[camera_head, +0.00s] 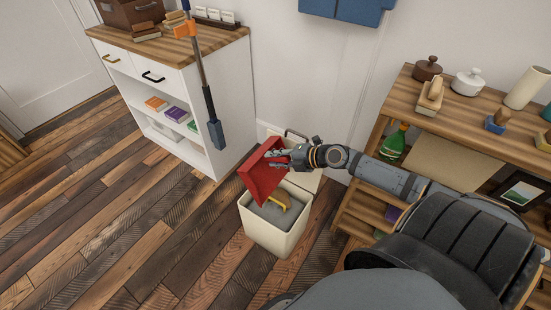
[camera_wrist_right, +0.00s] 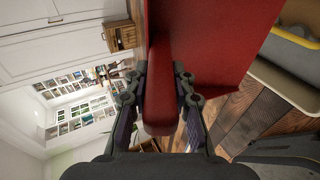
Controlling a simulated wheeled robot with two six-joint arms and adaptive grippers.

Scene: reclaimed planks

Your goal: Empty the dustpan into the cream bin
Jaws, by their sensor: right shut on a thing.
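The red dustpan (camera_head: 262,176) is tilted steeply above the back left of the cream bin (camera_head: 272,240). My right gripper (camera_head: 284,156) is shut on its handle; in the right wrist view the red handle (camera_wrist_right: 160,95) lies between the two fingers, with the pan (camera_wrist_right: 215,45) beyond. The bin stands open on the floor, its lid raised at the back. Grey material (camera_head: 272,212) and a yellow item (camera_head: 281,198) show inside it. The pan's inner face looks bare, though I cannot see all of it. My left gripper is not in view.
A white cabinet (camera_head: 228,115) with a wooden top stands left of the bin. A wooden shelf unit (camera_head: 398,110) with bottles and jars stands to the right. A long pole with a blue end (camera_head: 216,134) is in front of the cabinet. The plank floor (camera_head: 130,235) at left is clear.

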